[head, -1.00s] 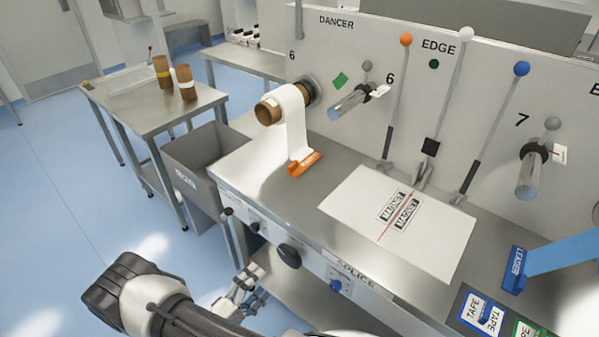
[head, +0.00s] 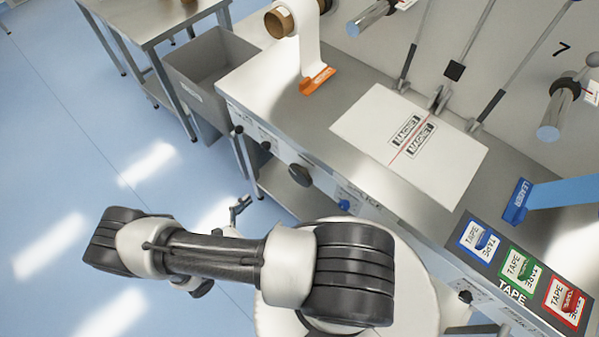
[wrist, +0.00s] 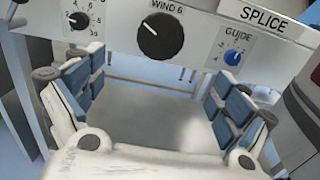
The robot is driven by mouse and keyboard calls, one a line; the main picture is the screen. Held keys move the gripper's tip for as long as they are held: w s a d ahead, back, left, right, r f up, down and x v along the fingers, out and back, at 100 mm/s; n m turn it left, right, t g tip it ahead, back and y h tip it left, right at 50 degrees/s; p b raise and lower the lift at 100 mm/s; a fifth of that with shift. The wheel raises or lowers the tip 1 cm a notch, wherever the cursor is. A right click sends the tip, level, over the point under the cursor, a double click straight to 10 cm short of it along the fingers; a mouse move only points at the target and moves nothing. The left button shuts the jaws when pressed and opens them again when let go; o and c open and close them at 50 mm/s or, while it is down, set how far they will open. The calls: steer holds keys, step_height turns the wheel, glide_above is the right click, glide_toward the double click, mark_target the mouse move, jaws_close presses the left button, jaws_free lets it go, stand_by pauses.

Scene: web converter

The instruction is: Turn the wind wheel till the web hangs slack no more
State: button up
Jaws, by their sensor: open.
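The wind wheel is a black round knob marked WIND 6 (wrist: 160,36) on the bench's front panel; it also shows in the head view (head: 300,174). My gripper (wrist: 158,88) is open and empty below and in front of this knob, not touching it. In the head view my gripper (head: 238,212) is mostly hidden behind my arm. A white web (head: 309,42) comes off a brown-cored roll (head: 279,22) and runs down to an orange clamp (head: 317,80) on the bench. I cannot tell how slack it is.
A smaller black dial (wrist: 78,19) is left of the knob and a blue GUIDE knob (wrist: 232,57) right. A grey bin (head: 205,68) stands left of the bench. A white splice sheet (head: 375,122), blue leader (head: 517,202) and tape pads (head: 518,265) lie on top.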

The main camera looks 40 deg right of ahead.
mark_target(298, 178)
steer(key=d, duration=0.5)
steer(key=d+b, duration=0.1)
steer(key=d, duration=0.5)
steer(key=w+d, duration=0.1)
steer(key=d, duration=0.4)
steer(key=shift+w+d, duration=0.1)
steer(key=shift+d, duration=0.1)
steer(key=c, duration=1.1)
